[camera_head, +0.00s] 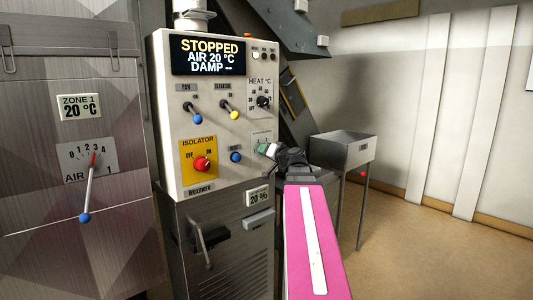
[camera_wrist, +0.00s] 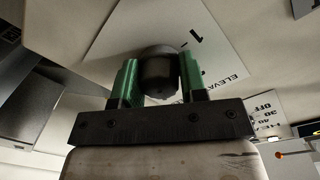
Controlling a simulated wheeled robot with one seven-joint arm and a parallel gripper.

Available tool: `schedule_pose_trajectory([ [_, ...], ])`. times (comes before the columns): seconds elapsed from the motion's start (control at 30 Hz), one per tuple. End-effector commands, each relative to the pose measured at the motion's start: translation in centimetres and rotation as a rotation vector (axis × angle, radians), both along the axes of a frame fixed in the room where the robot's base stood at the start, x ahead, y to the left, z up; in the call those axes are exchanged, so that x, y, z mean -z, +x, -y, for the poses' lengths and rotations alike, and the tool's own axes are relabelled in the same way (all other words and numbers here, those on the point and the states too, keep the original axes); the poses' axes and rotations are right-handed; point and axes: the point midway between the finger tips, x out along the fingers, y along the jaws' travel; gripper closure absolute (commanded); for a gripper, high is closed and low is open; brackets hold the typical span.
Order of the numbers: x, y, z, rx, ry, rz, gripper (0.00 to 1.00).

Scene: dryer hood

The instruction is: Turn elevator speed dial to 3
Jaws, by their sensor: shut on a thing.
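The elevator speed dial is a black round knob (camera_wrist: 159,72) on a white plate (camera_wrist: 205,50) in the wrist view. The plate shows a "1" and part of the word "ELEVA". My gripper (camera_wrist: 158,80) has its two green fingers on either side of the knob and is shut on it. In the head view my gripper (camera_head: 268,150) is at the lower right of the control panel (camera_head: 215,160), in front of the dial. There it covers the knob, and only the top of the plate (camera_head: 261,136) shows. The dial's pointer and setting cannot be read.
The panel's display (camera_head: 208,56) reads STOPPED. A metal bin (camera_head: 343,146) stands to the right, with open floor beyond.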

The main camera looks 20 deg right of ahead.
Motion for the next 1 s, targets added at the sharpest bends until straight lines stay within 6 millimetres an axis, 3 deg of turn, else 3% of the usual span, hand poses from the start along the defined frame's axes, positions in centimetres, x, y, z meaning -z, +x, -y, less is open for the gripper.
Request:
schedule_pose_trajectory([
  [0.3, -0.02, -0.02, 0.01, 0.001, 0.104, -0.038, 0.85],
  [0.83, -0.01, -0.02, 0.0, 0.001, 0.122, -0.045, 0.85],
  [0.87, -0.01, -0.02, 0.0, 0.001, 0.122, -0.045, 0.51],
  [0.9, -0.01, -0.02, 0.0, 0.001, 0.122, -0.045, 0.38],
  [1.0, -0.01, -0.02, 0.0, 0.001, 0.122, -0.045, 0.36],
])
